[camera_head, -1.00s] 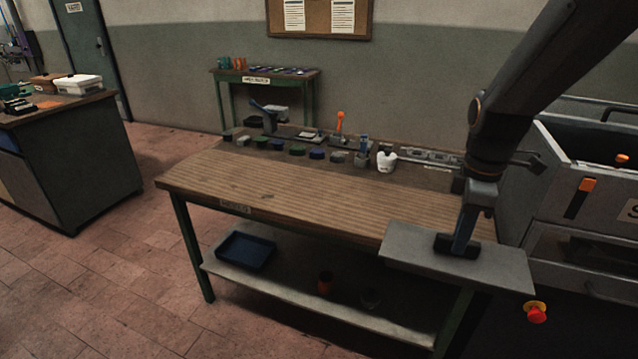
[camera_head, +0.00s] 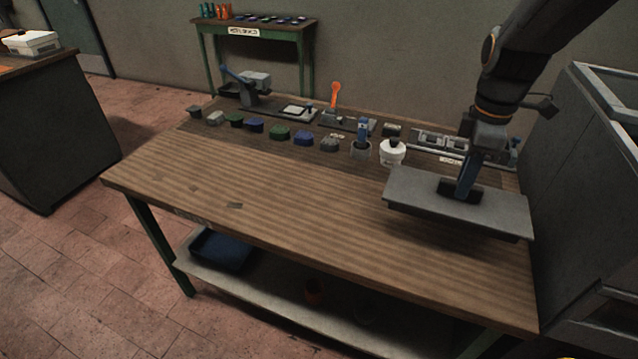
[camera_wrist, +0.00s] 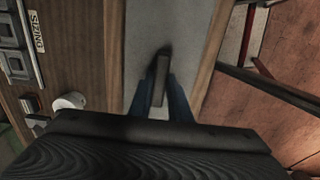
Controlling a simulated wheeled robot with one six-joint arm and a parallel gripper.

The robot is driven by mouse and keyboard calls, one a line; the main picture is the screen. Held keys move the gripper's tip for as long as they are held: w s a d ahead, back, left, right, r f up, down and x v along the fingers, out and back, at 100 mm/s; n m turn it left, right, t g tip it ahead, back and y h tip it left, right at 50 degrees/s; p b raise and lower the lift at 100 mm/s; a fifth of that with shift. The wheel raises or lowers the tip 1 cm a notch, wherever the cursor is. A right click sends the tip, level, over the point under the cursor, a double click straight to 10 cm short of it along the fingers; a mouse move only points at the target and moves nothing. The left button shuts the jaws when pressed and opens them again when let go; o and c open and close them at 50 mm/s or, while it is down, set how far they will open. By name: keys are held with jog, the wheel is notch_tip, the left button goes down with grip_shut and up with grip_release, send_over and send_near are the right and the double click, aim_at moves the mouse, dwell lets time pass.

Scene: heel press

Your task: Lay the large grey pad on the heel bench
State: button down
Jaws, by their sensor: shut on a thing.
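The large grey pad (camera_head: 420,190) is a flat rectangular slab with a dark raised grip in its middle. My gripper (camera_head: 464,190) is shut on that grip and holds the pad level over the right end of the wooden bench (camera_head: 250,190). A dark shadow lies on the bench below the pad, so it seems to be a little above the top. In the wrist view, the pad (camera_wrist: 190,30) runs along the picture under my gripper (camera_wrist: 160,85), with bench wood on both sides. The bench's right end is partly hidden by the pad.
A white jar (camera_head: 392,153) stands close behind the pad's left corner. A row of small coloured pieces (camera_head: 280,132) and a small press (camera_head: 250,88) line the back. A grey machine (camera_head: 590,190) stands to the right. The bench's left and middle front are mostly clear.

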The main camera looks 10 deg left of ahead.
jog(key=shift+w+d, duration=0.1)
jog(key=shift+w, duration=0.05)
jog(key=shift+f+p, duration=0.85)
jog(key=shift+f, duration=4.15)
jog(key=c, duration=1.6)
grip_release()
jog(key=shift+f, duration=0.15)
jog(key=shift+c, duration=0.2)
notch_tip(320, 180, up, 12)
jog(key=shift+r+b, duration=0.1)
jog(key=shift+b, duration=1)
jog(key=s+f+m, duration=0.6)
jog(key=s+m, duration=0.6)
jog(key=m, duration=0.3)
jog(key=shift+s+d+m+t, duration=0.25)
jog(key=shift+d+m+t, duration=0.05)
jog(key=shift+d+t, duration=0.1)
